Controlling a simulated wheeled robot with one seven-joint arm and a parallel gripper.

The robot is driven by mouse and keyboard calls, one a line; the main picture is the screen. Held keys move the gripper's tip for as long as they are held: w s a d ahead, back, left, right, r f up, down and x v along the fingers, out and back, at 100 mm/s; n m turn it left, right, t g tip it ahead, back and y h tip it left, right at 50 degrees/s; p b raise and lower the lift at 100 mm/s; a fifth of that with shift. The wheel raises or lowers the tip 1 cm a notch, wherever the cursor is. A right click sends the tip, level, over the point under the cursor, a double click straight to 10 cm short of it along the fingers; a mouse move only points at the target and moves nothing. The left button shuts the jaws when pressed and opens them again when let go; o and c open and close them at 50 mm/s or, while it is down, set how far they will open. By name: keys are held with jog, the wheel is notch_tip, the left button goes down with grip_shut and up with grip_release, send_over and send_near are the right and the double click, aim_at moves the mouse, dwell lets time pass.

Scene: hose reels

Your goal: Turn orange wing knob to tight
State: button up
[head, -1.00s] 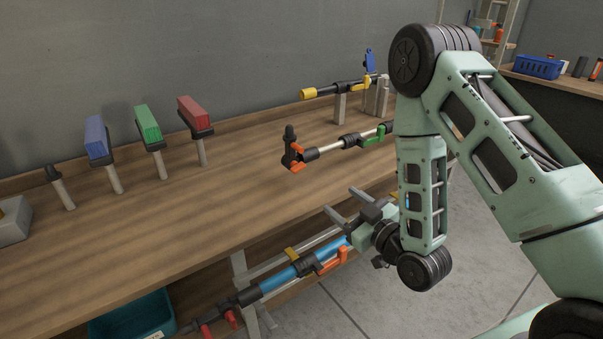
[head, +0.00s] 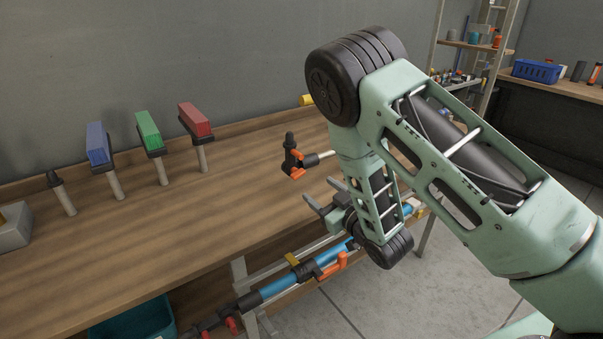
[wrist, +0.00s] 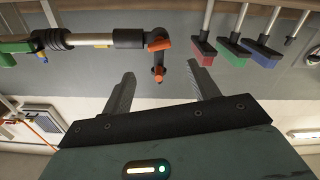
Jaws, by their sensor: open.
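The orange wing knob (head: 297,173) is on a black fitting (head: 290,150) at the end of a horizontal pole above the workbench. In the wrist view the orange parts (wrist: 159,45) and the dark fitting (wrist: 165,60) appear ahead, between the two fingers. My gripper (head: 321,192) is open and empty, below and to the right of the knob in the head view, apart from it. In the wrist view its fingers (wrist: 161,72) are spread wide. The rest of the pole is hidden behind my arm in the head view.
A blue pipe (head: 290,280) with an orange lever (head: 335,266) runs along the bench's front edge. Blue (head: 97,143), green (head: 149,132) and red (head: 195,119) blocks stand on posts to the left. The bench middle (head: 180,235) is clear.

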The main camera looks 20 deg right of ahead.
aim_at(300, 175)
jog(key=p+x, duration=0.1)
jog(key=x, duration=0.8)
jog(key=shift+w+f+p, duration=0.1)
jog(key=shift+w+p, duration=0.05)
jog(key=shift+p, duration=0.25)
jog(key=shift+c, duration=0.3)
jog(key=c, duration=0.9)
